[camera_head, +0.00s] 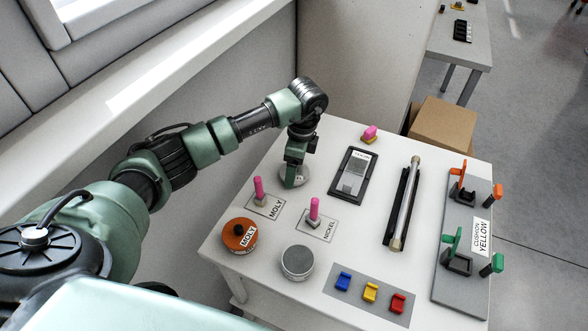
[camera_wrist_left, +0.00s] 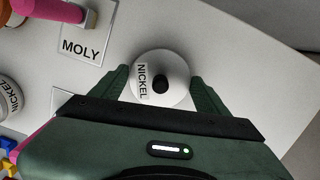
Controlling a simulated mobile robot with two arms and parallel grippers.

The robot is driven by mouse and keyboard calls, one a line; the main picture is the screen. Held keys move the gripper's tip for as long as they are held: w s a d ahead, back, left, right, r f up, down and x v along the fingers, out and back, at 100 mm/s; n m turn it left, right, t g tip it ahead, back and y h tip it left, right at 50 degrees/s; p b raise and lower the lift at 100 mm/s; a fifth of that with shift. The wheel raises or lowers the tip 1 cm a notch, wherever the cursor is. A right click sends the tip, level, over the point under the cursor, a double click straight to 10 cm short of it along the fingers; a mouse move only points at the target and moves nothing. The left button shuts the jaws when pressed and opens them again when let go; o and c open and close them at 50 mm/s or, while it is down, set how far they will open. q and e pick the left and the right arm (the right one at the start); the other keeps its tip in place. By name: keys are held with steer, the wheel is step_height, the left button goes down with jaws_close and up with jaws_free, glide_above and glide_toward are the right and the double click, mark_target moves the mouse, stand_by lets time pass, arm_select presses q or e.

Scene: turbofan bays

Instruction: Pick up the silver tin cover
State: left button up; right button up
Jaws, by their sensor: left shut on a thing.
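The silver tin cover (camera_wrist_left: 174,64) is a round pale disc with a black knob and a NICKEL label. In the wrist view my left gripper (camera_wrist_left: 158,80) has a finger on each side of it and is shut on it. In the head view the cover (camera_head: 304,179) shows partly behind my left gripper (camera_head: 292,175), near the table's left rear edge. I cannot tell whether it touches the table. A silver tin (camera_head: 297,261) without a cover stands at the front of the table, grey inside. My right gripper is not in view.
An orange MOLY tin (camera_head: 239,235) stands left of the silver tin. Two pink-handled tools (camera_head: 259,190) (camera_head: 314,211) stand upright on label cards. A dark tray (camera_head: 353,177), a metal rod (camera_head: 405,204) and coloured blocks (camera_head: 370,292) lie right.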

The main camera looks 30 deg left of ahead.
arm_select(q)
step_height(320, 180, up, 10)
steer(key=shift+w+f+b, duration=0.1)
steer(key=shift+f+b, duration=0.05)
steer(key=shift+b, duration=0.85)
step_height(320, 180, up, 10)
steer(key=shift+f+p, duration=0.25)
steer(key=shift+p, duration=0.2)
steer(key=shift+f, duration=0.15)
